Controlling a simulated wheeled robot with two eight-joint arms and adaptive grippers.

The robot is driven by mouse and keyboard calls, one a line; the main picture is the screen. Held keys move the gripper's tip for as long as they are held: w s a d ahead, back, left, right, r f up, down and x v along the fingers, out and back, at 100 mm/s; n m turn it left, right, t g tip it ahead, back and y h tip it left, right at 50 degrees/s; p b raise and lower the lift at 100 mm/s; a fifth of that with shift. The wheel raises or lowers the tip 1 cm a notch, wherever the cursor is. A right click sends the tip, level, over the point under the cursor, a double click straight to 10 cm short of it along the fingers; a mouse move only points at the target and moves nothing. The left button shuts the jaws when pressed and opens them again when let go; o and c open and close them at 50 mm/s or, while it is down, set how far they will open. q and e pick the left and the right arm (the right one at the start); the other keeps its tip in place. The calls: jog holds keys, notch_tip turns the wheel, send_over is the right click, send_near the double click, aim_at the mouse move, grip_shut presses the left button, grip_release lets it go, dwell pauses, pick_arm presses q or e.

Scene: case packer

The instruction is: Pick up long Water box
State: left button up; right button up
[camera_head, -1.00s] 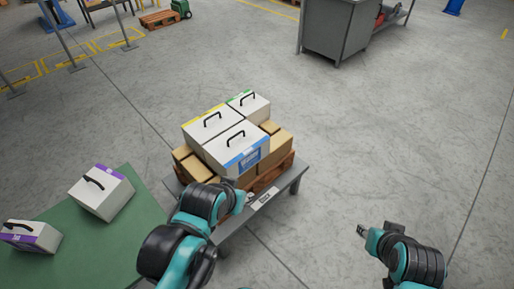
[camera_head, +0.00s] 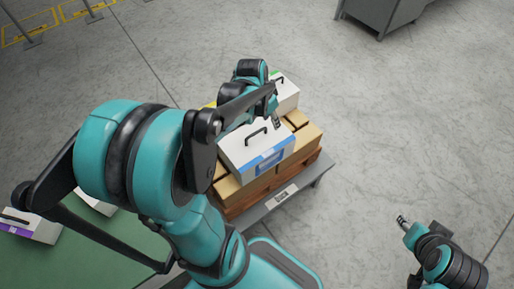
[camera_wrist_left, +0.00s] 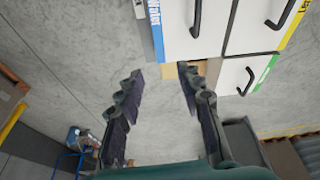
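The long Water box is a white box (camera_head: 258,146) with a blue-labelled edge and a black handle, on the stack in the head view. In the left wrist view its white top (camera_wrist_left: 188,38), blue Water strip and handle show at the top. My left gripper (camera_head: 276,119) is above the stack, near the far right side of the Water box. In the left wrist view its fingers (camera_wrist_left: 160,76) are spread and empty, apart from the handle. My right gripper (camera_head: 403,221) is over the floor at the right, away from the stack; its finger opening is too small to judge.
A green-labelled white box (camera_head: 287,96) and a yellow-labelled box (camera_wrist_left: 252,32) adjoin the Water box. A purple-labelled box (camera_head: 42,232) is on the green surface at left.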

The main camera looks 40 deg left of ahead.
pick_arm(q)
jog(key=m+g+h, duration=0.1)
jog(key=m+h, duration=0.1)
send_over(256, 133)
jog(key=s+a, duration=0.1)
jog(key=a, duration=0.1)
notch_tip(256, 133, down, 10)
jog(key=x, duration=0.1)
jog(key=b+x, duration=0.1)
jog(key=x, duration=0.1)
jog(key=shift+s+a+f+b, duration=0.1)
jog(key=shift+s+a+b, duration=0.05)
jog(key=shift+a+b, duration=0.15)
jog(key=b+x, duration=0.1)
jog(key=x, duration=0.1)
jog(key=b+x, duration=0.1)
jog(key=x, duration=0.2)
jog(key=shift+d+f+b, duration=0.15)
jog(key=shift+d+b, duration=0.15)
jog(key=shift+b, duration=0.05)
jog(key=shift+c, duration=0.4)
grip_shut()
